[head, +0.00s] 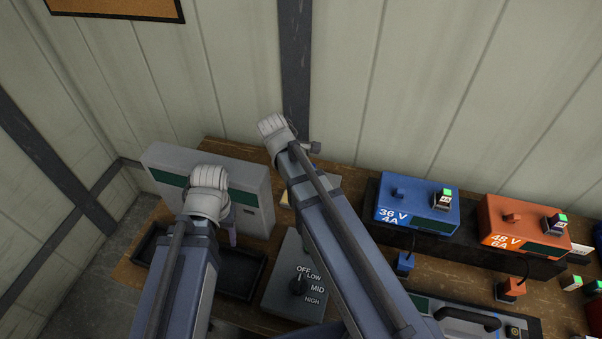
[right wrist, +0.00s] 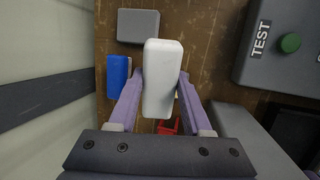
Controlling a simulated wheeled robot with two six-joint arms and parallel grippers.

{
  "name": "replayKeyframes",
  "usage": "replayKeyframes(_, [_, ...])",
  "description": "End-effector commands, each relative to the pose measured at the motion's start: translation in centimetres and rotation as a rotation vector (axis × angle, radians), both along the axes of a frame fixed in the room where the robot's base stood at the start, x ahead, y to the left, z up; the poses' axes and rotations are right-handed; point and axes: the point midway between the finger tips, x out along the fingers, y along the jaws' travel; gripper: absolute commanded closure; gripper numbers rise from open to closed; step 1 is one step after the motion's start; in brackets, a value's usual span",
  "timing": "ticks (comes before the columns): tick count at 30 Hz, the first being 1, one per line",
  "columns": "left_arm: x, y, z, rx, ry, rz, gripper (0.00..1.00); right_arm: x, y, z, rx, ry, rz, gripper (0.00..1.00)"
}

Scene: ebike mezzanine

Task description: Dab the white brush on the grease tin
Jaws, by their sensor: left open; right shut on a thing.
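In the right wrist view my right gripper (right wrist: 160,92) is shut on a white, rounded block, which I take to be the white brush (right wrist: 162,70). Its long body points away from the palm, over the brown bench top. Its bristles do not show. In the head view my right arm hides that gripper and the brush. I cannot make out the grease tin for certain in either view.
In the right wrist view, a blue block (right wrist: 118,73) and a grey block (right wrist: 138,26) lie near the brush, with a red thing (right wrist: 168,127) partly hidden below it. The head view shows a grey cabinet (head: 255,185), black tray (head: 240,283), dial box (head: 283,275) and blue charger (head: 400,210).

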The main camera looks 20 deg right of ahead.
Motion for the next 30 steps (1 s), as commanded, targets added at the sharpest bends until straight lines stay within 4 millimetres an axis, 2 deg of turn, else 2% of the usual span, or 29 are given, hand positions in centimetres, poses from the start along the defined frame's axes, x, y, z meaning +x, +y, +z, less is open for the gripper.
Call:
replayKeyframes(18, [0.0, 0.0, -5.4, 0.0, 0.0, 0.002, 0.42, 0.0, 0.0, -5.4, 0.0, 0.0, 0.0, 1.0])
replayKeyframes(30, [0.0, 0.0, -5.6, 0.0, 0.0, 0.002, 0.42, 0.0, 0.0, -5.6, 0.0, 0.0, 0.001, 1.0])
